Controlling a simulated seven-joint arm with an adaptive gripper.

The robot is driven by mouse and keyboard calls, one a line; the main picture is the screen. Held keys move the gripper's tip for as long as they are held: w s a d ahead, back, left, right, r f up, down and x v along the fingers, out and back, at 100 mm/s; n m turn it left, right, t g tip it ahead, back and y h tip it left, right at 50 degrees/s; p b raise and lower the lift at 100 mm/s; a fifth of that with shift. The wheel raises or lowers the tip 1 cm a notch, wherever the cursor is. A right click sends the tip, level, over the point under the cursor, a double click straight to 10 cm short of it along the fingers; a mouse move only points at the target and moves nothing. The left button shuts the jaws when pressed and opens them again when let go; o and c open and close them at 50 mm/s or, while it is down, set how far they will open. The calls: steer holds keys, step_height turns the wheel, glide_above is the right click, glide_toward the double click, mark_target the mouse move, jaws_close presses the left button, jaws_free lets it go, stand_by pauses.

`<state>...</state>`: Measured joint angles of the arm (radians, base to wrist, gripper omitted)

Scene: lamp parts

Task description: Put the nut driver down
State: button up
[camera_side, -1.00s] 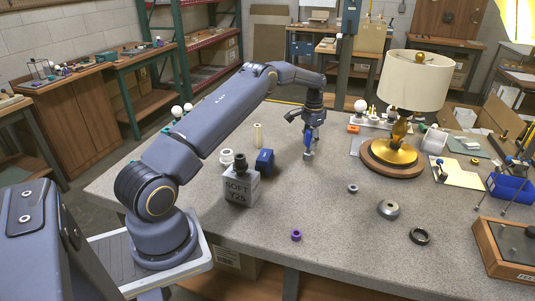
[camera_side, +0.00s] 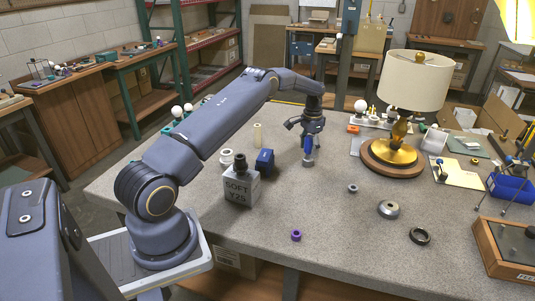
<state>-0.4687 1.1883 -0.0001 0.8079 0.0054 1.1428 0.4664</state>
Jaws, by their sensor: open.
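The nut driver (camera_side: 308,146), with a blue handle and a grey lower end, stands roughly upright on the grey table left of the lamp. My gripper (camera_side: 308,133) is open and points down right over it. The fingers hide part of the handle, and I cannot tell whether they touch it. The lamp (camera_side: 415,80) has a cream shade, a brass body and a round wooden base.
A grey block marked SOFT (camera_side: 240,187) and a blue block (camera_side: 264,161) stand left of the nut driver. A purple ring (camera_side: 296,236), a small grey nut (camera_side: 352,188), a metal collar (camera_side: 388,208) and a black ring (camera_side: 419,236) lie toward the front. The table between them is clear.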

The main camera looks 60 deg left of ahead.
steer(key=r, duration=1.3)
steer(key=shift+d, duration=0.25)
steer(key=s+d+r+t, duration=0.1)
steer(key=s+d+r, duration=0.3)
steer(key=d+r, duration=0.35)
steer(key=s+d+r+t, duration=0.1)
steer(key=s+d+r, duration=0.4)
steer(key=d+r, duration=0.3)
steer(key=s+d+f+t, duration=0.1)
steer(key=s+d, duration=0.4)
steer(key=s, duration=0.7)
steer(key=s+d+f+t, duration=0.1)
steer(key=s+d+t, duration=0.1)
steer(key=s+d, duration=0.4)
steer(key=s, duration=0.5)
steer(key=shift+s+f+t, duration=0.3)
steer(key=shift+s+f, duration=0.05)
steer(key=shift+s, duration=0.05)
